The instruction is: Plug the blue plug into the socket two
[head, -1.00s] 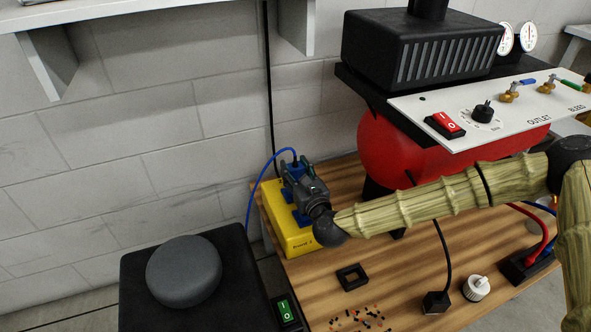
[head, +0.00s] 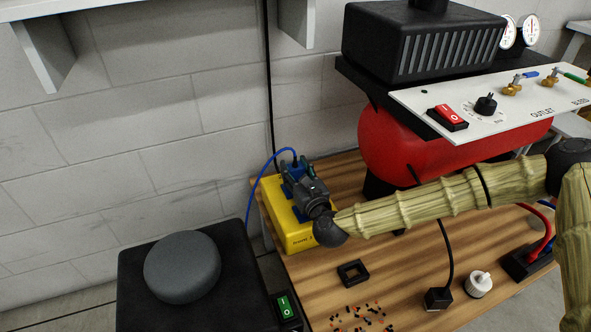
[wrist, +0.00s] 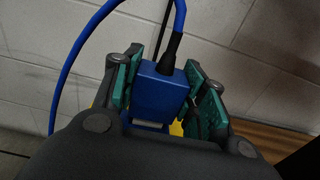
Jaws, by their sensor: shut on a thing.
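The blue plug (wrist: 160,92) sits between the green pads of my gripper (wrist: 165,95) in the wrist view, with its blue cable leaving from the top. In the head view my gripper (head: 300,185) is shut on the blue plug (head: 289,166) at the yellow socket box (head: 293,236). Blue parts show on the box's top beside the gripper.
A red tank (head: 400,148) and a white panel (head: 500,100) stand at the right. A black square frame (head: 352,273), small scattered bits (head: 360,317), a black plug (head: 438,298) and a white round part (head: 478,284) lie on the bench (head: 400,268). A black stool-like block (head: 240,262) stands at left.

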